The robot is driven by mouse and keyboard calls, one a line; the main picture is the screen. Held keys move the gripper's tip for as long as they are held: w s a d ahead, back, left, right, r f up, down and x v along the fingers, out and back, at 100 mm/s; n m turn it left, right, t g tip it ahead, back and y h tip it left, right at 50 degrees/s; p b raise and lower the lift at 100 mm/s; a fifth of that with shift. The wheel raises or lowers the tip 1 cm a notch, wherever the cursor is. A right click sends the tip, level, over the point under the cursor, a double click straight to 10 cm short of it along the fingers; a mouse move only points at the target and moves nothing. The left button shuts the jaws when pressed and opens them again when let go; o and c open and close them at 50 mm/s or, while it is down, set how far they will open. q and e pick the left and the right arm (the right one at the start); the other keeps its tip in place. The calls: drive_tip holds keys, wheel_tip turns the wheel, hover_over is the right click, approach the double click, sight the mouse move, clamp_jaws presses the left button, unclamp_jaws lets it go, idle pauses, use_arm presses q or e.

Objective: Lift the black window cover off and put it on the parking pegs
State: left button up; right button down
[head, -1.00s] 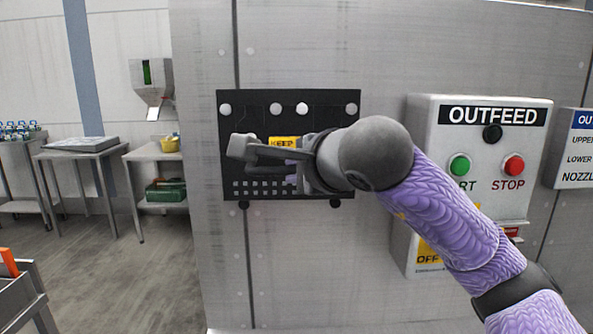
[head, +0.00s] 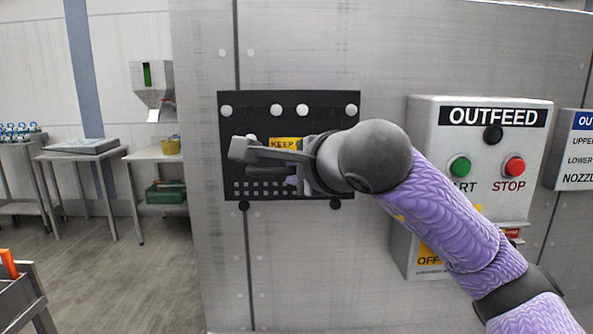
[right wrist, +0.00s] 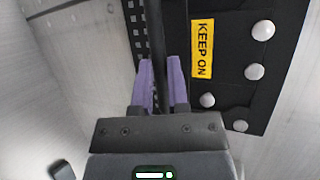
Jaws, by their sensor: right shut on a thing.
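The black window cover (head: 335,135) is a flat dark plate against the grey steel wall in the head view. It has white round knobs along its top edge, a yellow KEEP ON label (head: 284,143) and a grid of small light squares at its lower left. My right gripper (head: 291,181) is in front of its lower middle. In the right wrist view the purple fingers (right wrist: 159,82) are shut on a black bar (right wrist: 157,35) that stands off the cover. The gripper and wrist hide part of the cover in the head view. My left gripper is not in view.
Two dark pegs (head: 244,205) show just below the cover's lower edge. The OUTFEED box (head: 475,170) with green and red buttons stands out from the wall at right, close to my forearm. Steel tables (head: 85,152) stand far left.

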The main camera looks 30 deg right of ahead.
drive_tip(key=shift+f, duration=0.15)
drive_tip(key=shift+d+f+b, duration=0.2)
drive_tip(key=shift+f+b, duration=1.15)
drive_tip(key=shift+f, duration=0.1)
drive_tip(key=shift+f, duration=0.2)
